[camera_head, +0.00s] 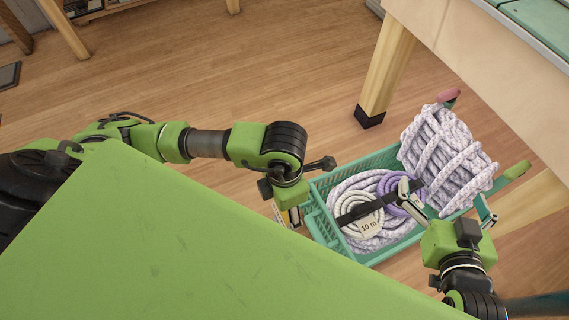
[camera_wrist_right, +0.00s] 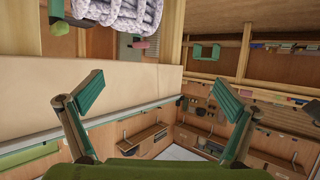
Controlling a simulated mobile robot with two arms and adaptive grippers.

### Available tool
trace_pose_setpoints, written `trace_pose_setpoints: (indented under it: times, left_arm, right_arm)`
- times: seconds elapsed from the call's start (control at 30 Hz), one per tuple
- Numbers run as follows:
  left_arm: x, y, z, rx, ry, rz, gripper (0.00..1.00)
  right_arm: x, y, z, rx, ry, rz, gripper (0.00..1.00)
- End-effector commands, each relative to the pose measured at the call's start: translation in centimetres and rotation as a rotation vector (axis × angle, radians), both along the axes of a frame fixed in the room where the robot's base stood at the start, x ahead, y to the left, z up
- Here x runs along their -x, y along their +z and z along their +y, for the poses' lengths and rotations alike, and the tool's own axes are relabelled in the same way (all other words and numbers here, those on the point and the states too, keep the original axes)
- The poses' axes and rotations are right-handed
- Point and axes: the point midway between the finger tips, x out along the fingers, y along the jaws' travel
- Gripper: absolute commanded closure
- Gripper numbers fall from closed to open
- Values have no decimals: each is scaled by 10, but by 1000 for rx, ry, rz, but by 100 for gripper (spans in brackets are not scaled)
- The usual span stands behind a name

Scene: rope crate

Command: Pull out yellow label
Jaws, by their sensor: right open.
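A green crate (camera_head: 325,236) stands on the floor. A small yellow label (camera_head: 294,217) shows in part at the crate's left end, just under my left gripper (camera_head: 285,212). The left gripper points down there, and its fingers are mostly hidden by its own wrist. I cannot tell whether it touches the label. My right gripper (camera_head: 449,202) is open and empty near the crate's right front, in front of the large rope bundle (camera_head: 447,160). Its spread fingers also show in the right wrist view (camera_wrist_right: 160,100), with nothing between them.
The crate holds a cream rope coil with a "10 m" tag (camera_head: 370,226), a purple coil (camera_head: 400,186) and a black strap (camera_head: 356,213). A table with wooden legs (camera_head: 388,68) stands close behind and right. Wooden floor (camera_head: 250,60) is clear behind the left arm.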

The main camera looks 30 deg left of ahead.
Motion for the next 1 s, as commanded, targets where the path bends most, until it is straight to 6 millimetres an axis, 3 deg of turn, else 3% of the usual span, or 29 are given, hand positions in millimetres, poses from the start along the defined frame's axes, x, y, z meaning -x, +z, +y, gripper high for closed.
trace_pose_setpoints:
  times: [1.0]
  left_arm:
    - [0, -4, 0, 0, 0, 0, 71]
  right_arm:
    - [-9, 19, 5, -23, 5, -91, 0]
